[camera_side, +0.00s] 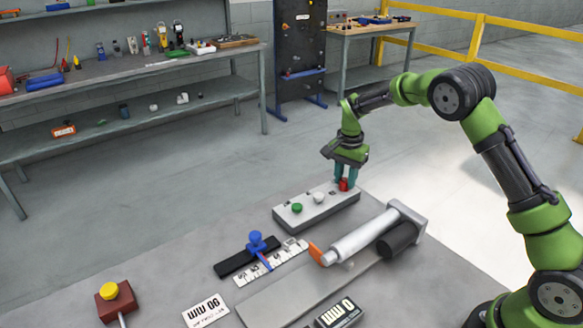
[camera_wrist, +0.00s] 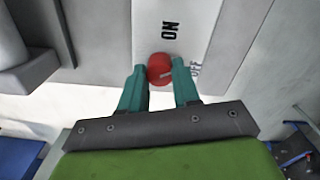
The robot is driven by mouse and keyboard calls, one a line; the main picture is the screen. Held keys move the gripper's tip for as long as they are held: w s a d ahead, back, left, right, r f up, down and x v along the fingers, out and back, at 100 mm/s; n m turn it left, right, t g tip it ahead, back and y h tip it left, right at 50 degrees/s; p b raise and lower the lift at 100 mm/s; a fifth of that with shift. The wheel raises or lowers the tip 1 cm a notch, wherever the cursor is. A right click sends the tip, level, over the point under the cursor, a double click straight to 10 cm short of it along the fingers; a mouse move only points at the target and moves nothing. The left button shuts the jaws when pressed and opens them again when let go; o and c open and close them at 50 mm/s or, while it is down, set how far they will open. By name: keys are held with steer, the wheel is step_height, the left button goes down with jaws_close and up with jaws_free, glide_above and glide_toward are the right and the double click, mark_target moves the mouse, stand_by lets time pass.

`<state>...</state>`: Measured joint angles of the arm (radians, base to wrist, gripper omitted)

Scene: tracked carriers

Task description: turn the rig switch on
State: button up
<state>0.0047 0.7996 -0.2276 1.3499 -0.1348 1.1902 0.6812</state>
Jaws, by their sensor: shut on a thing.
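The rig switch is a red knob (camera_side: 344,184) at the right end of a light grey control box (camera_side: 318,207). In the wrist view the red knob (camera_wrist: 160,68) sits between labels reading ON and OFF on the panel (camera_wrist: 190,28). A short mark on the knob points toward the OFF side. My gripper (camera_side: 346,176) is over the box's right end, with its teal fingers on either side of the knob. In the wrist view my gripper (camera_wrist: 160,76) is shut on the knob.
A green button (camera_side: 297,208) and a white button (camera_side: 319,197) are on the same box. A grey cylinder actuator (camera_side: 362,236) lies in front. A blue-knobbed slider (camera_side: 256,243), a ruler and a red box with a yellow button (camera_side: 112,298) stand to the left.

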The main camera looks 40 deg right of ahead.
mark_target(345, 180)
steer(key=n, duration=1.2)
steer(key=shift+r+n, duration=0.1)
steer(key=shift+n, duration=0.2)
stand_by(0.4)
steer(key=o, duration=1.1)
steer(key=shift+c, duration=0.2)
step_height(345, 180, up, 17)
